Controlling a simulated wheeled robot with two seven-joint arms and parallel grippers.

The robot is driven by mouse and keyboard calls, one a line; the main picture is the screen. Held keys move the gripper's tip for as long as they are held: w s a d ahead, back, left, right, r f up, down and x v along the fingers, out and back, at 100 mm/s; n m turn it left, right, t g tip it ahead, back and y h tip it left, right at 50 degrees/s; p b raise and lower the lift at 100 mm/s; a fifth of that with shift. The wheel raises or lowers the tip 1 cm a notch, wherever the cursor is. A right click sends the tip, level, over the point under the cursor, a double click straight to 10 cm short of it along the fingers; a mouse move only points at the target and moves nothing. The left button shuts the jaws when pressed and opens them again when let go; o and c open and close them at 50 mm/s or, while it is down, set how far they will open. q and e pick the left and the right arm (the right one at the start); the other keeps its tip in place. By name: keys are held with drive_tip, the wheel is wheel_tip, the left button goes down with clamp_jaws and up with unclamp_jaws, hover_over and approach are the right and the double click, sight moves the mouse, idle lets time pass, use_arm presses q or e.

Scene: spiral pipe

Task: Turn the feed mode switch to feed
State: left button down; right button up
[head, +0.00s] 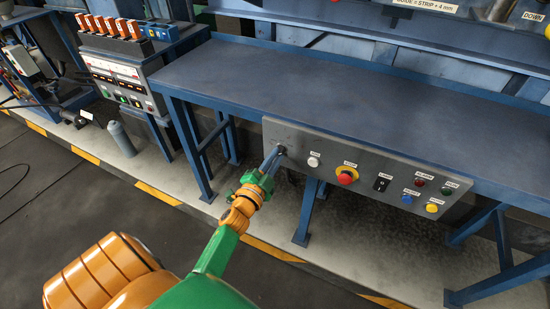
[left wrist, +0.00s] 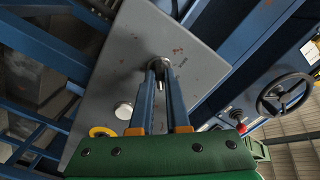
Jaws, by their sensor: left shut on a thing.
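The feed mode switch (left wrist: 160,64) is a small dark knob at the left end of the grey control panel (head: 325,150). My left gripper (head: 277,154) reaches it from the front, and its two blue fingers are shut on the knob, one on each side. In the left wrist view the fingers (left wrist: 160,78) run up to the panel face and cover part of the knob. Its pointer direction and label cannot be read. My right gripper is not in view.
The blue bench top (head: 340,90) above is bare. A grey cylinder (head: 121,139) stands on the floor at left.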

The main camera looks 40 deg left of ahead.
use_arm(q)
drive_tip(key=c, duration=0.9)
unclamp_jaws()
drive_tip(key=s+d, duration=0.1)
drive_tip(key=s, duration=0.6)
drive_tip(key=shift+d, duration=0.1)
drive_tip(key=s+d+f+n+g+h, duration=0.1)
drive_tip(key=s+d+f+g, duration=0.25)
drive_tip(key=f, duration=0.55)
drive_tip(key=s+d+f+n+g+h, duration=0.1)
drive_tip(key=s+d+f+n+g, duration=0.15)
drive_tip(key=s+f, duration=0.45)
drive_tip(key=s+d+f+n+g+h, duration=0.1)
drive_tip(key=s+d+f+g, duration=0.2)
drive_tip(key=f, duration=0.9)
drive_tip(key=s+f+g, duration=0.3)
drive_tip(key=s+g, duration=0.1)
drive_tip(key=s, duration=0.4)
drive_tip(key=s+f+n+g, duration=0.1)
drive_tip(key=s+f+g, duration=0.2)
drive_tip(key=s, duration=0.6)
drive_tip(key=shift+s+f+g, duration=0.3)
drive_tip(key=shift+f+g, duration=0.1)
drive_tip(key=shift+f, duration=0.15)
